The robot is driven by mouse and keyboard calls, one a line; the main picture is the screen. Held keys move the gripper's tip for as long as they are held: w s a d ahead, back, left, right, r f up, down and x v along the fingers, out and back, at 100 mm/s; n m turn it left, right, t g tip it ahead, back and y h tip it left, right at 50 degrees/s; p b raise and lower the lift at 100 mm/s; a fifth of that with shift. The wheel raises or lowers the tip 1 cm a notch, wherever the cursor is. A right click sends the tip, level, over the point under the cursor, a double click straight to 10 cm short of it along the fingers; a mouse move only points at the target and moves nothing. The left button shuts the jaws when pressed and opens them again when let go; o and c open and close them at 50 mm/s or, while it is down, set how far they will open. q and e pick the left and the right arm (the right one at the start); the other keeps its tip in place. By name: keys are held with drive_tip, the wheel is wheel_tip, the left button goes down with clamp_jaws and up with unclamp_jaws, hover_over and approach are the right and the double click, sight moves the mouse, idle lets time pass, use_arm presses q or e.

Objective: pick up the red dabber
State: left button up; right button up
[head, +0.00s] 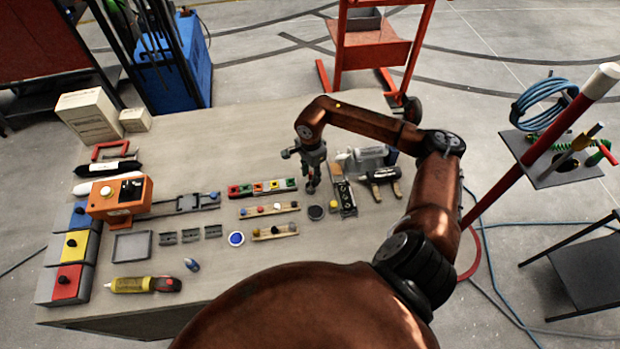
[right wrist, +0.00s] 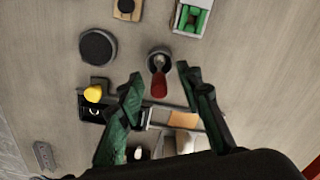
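The red dabber (right wrist: 158,84) shows in the right wrist view, with its red end toward me and its far end at a small grey round cup (right wrist: 160,58). I cannot tell how deep it sits in the cup. My right gripper (right wrist: 160,75) is open, with its green-black fingers on either side of the dabber and apart from it. In the head view my right gripper (head: 312,187) hangs over the bench beside the row of coloured blocks. The dabber cannot be made out there, probably hidden by the gripper. My left gripper is in neither view.
A dark round disc (head: 316,212) lies near the gripper. A tray of coloured blocks (head: 262,188) is to its left. A yellow knob (right wrist: 93,93) on a black fixture is close to one finger. A black-handled tool (head: 383,176) lies right. The bench front has free room.

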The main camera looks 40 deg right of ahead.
drive_tip(key=shift+f, duration=0.4)
drive_tip(key=shift+c, duration=0.2)
clamp_jaws()
